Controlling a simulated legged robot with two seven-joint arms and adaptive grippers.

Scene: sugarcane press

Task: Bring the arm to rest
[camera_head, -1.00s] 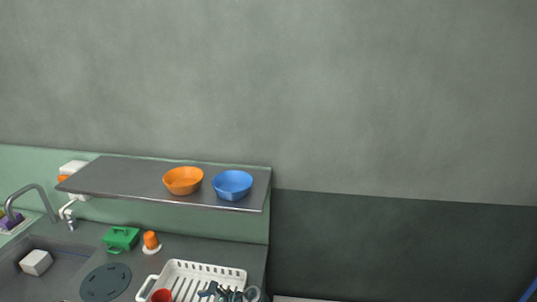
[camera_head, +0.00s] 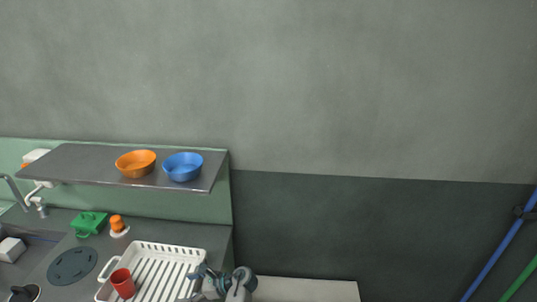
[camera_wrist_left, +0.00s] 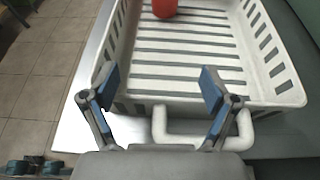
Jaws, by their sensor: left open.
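My left gripper (camera_head: 203,280) shows at the bottom of the head view, at the right end of the white dish rack (camera_head: 170,246). In the left wrist view my left gripper (camera_wrist_left: 159,88) is open, its two blue-padded fingers wide apart with nothing between them. The dish rack's white handle (camera_wrist_left: 200,138) appears close to the fingers; I cannot tell if they touch. A red cup (camera_head: 122,283) stands in the rack at its left side, and the cup also shows in the left wrist view (camera_wrist_left: 165,8). My right gripper is not seen.
A shelf (camera_head: 85,172) above the counter bears an orange bowl (camera_head: 136,163) and a blue bowl (camera_head: 183,166). A green box (camera_head: 89,223), an orange-topped item (camera_head: 117,225) and a dark disc (camera_head: 72,266) lie left of the rack. Blue (camera_head: 500,247) and green poles stand far right.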

